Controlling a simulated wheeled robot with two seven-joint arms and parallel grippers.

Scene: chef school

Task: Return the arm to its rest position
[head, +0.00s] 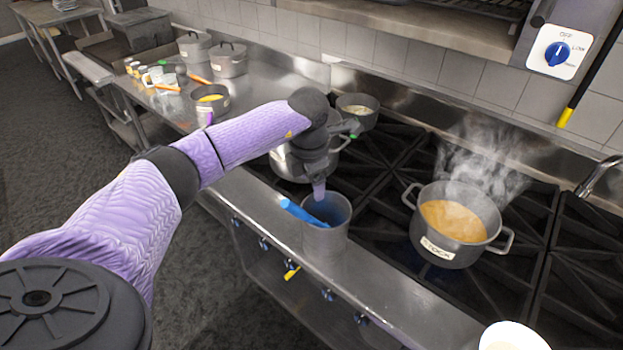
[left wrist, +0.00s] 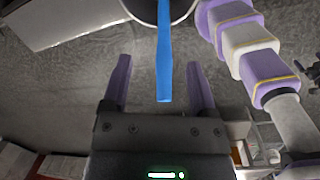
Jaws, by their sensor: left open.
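My left arm comes in from the left in the head view, and its left gripper (head: 318,190) points down over a grey metal container. The container (head: 325,240) stands at the front edge of the stove and has a blue inside. A blue handle (head: 303,213) leans out of it toward the left. In the left wrist view the left gripper (left wrist: 160,95) has its two purple fingers apart. My right gripper is not in view.
A steaming pot labelled STOCK (head: 452,222) stands on the burners at the right. A silver pot (head: 290,165) is behind my gripper, with a smaller pot (head: 358,108) farther back. A white bowl (head: 512,336) is at the lower right. The steel counter (head: 262,85) holds more pots.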

